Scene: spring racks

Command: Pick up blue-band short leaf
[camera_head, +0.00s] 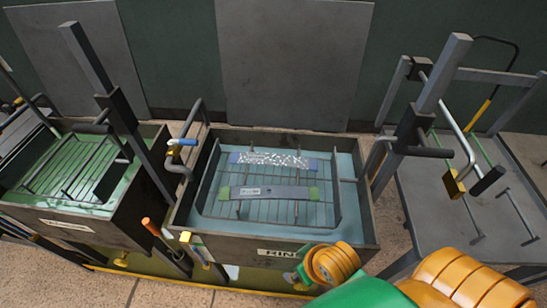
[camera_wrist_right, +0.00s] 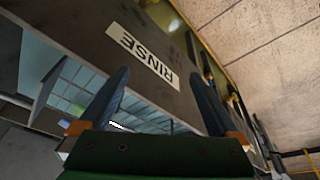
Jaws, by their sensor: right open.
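The blue-band short leaf (camera_head: 270,158) is a grey strip with blue ends and a bright, speckled middle. It lies across a wire rack (camera_head: 215,185) inside the rinse tank (camera_head: 364,225), behind a longer green-ended leaf (camera_head: 268,192). My right gripper (camera_wrist_right: 160,105) is open and empty in the right wrist view, its two fingers apart near the tank wall with the RINSE label. It is outside the tank's front in that view, apart from the leaf. I cannot pick out the blue-band leaf there. My left gripper is not in view.
A second tank (camera_head: 70,215) with green liquid and an empty-looking rack stands at the left. A grey stand (camera_head: 460,215) with posts and a hook is at the right. A blue-handled pipe (camera_head: 182,142) rises at the rinse tank's left edge.

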